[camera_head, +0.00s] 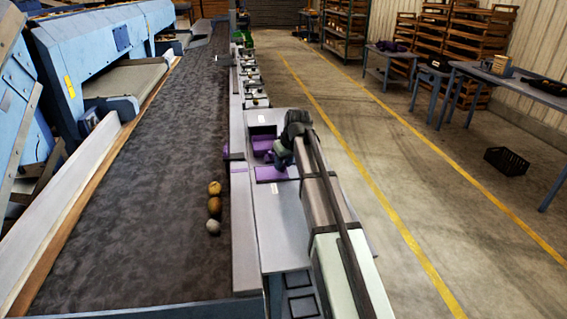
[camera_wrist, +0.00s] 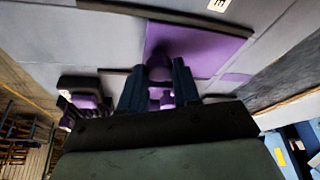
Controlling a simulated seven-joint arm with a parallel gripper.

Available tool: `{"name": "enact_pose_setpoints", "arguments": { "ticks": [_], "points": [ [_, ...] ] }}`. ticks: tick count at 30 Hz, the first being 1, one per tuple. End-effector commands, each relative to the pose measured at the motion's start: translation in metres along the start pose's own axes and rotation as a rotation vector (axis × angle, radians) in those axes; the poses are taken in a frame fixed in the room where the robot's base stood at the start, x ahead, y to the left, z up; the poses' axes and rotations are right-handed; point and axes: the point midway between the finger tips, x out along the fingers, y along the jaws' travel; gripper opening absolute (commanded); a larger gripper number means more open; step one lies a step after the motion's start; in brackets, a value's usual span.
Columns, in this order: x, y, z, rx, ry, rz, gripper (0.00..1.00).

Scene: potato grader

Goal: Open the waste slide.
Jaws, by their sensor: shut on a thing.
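The waste slide appears to be the flat purple plate (camera_wrist: 200,48) in the grey worktop. In the head view a purple plate (camera_head: 270,174) lies just below my gripper (camera_head: 283,158). In the wrist view my gripper (camera_wrist: 160,82) is shut on a purple knob (camera_wrist: 159,61) at the plate's near edge. The two dark fingers stand on either side of the knob. The plate fills much of its recess, and I cannot tell exactly how far it is drawn. My arm and fingers hide part of the knob and plate in the head view.
A dark conveyor belt (camera_head: 130,200) runs along the left with several potatoes (camera_head: 214,206) near its right edge. Purple-lined openings (camera_head: 262,146) lie just beyond the plate. The aisle floor (camera_head: 420,190) at right is clear except for a black crate (camera_head: 506,161).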

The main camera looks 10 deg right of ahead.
Motion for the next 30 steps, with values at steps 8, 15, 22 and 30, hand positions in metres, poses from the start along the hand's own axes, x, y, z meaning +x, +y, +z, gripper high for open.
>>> {"name": "enact_pose_setpoints", "arguments": {
  "ticks": [8, 15, 22, 30],
  "points": [
    [0.000, 0.000, 0.000, 0.000, 0.000, 0.000, 0.00],
    [0.000, 0.001, 0.000, 0.000, 0.000, 0.000, 0.00],
    [-0.005, 0.033, 0.012, 0.003, 0.000, 0.001, 0.00],
    [-0.011, 0.073, 0.027, 0.002, 0.000, 0.002, 0.00]
  ]
}}
